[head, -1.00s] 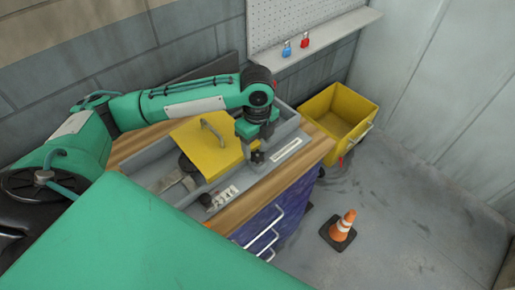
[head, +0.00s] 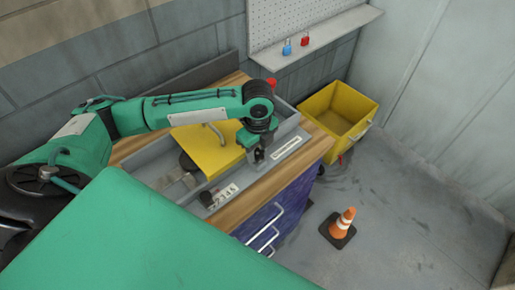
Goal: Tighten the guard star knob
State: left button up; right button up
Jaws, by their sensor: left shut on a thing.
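The yellow guard (head: 205,148) with its grey bar handle lies over the grey runout table (head: 286,134) on the workbench. My left gripper (head: 259,156) points down at the guard's right front corner. It is shut on the dark star knob there, and its fingers hide most of the knob. How far the knob is turned cannot be seen. My right gripper is not in view.
The wooden bench top (head: 243,206) has a blue drawer front below. A red knob-like thing (head: 271,84) shows behind my arm. A yellow bin (head: 338,112) and an orange cone (head: 343,223) stand on the floor. Blue and red padlocks (head: 287,48) sit by the shelf.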

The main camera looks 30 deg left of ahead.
pick_arm(q)
jog(key=shift+r+m+p, duration=0.3)
jog(key=shift+m+p, duration=0.7)
jog(key=shift+p, duration=0.2)
jog(key=shift+f+m+p, duration=0.25)
jog(key=shift+m+p, duration=0.5)
jog(key=shift+m, duration=0.55)
jog(key=o, duration=1)
jog(key=shift+c, duration=0.2)
jog(key=shift+f, duration=0.1)
